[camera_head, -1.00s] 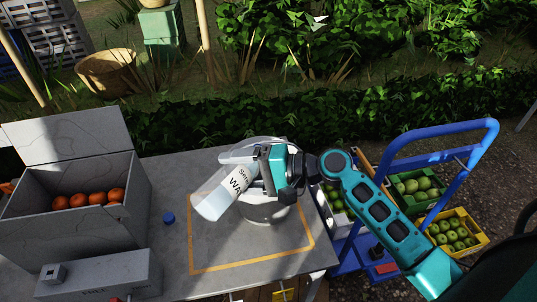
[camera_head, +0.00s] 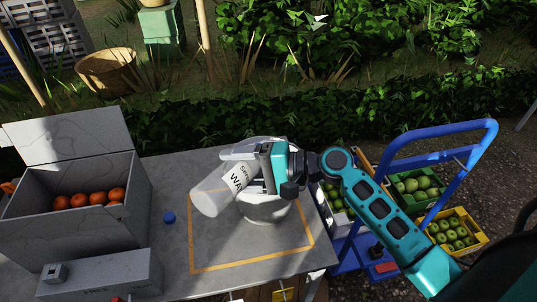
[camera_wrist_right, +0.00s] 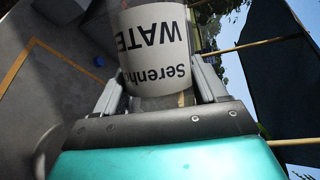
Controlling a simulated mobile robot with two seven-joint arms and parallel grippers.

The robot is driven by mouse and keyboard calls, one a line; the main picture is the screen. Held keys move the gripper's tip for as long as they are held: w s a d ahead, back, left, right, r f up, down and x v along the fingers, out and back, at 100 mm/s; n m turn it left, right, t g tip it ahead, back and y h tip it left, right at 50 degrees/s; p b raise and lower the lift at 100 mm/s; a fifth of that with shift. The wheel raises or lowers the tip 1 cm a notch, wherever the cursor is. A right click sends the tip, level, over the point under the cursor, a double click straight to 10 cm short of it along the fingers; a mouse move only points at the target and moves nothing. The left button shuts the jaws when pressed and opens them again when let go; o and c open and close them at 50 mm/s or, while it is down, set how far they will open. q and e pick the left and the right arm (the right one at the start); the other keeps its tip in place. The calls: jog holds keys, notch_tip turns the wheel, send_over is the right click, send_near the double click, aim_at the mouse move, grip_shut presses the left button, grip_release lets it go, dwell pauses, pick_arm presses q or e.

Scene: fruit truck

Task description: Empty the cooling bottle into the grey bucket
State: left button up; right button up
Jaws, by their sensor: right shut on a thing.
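The bottle (camera_head: 213,194) has a white label reading "WATER". It is tilted, with its broad end low at the left and its other end hidden behind my right gripper. My right gripper (camera_head: 243,165) is shut on the bottle and holds it over the light grey bucket (camera_head: 266,212). The bucket stands on the table, partly covered by the bottle and gripper. In the right wrist view the label (camera_wrist_right: 155,45) appears upside down between the two fingers (camera_wrist_right: 158,85). I cannot see whether water flows. My left gripper is not in view.
A blue cap (camera_head: 169,217) lies on the table (camera_head: 165,252) left of the yellow outlined square (camera_head: 192,240). An open grey box (camera_head: 85,235) of oranges stands at the left. A blue trolley (camera_head: 440,135) with fruit crates (camera_head: 470,245) is at the right.

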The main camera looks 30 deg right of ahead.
jog(key=shift+w+d+r+m+y, duration=0.15)
jog(key=shift+r+m+y, duration=0.15)
jog(key=shift+r+m, duration=0.25)
dwell(0.4)
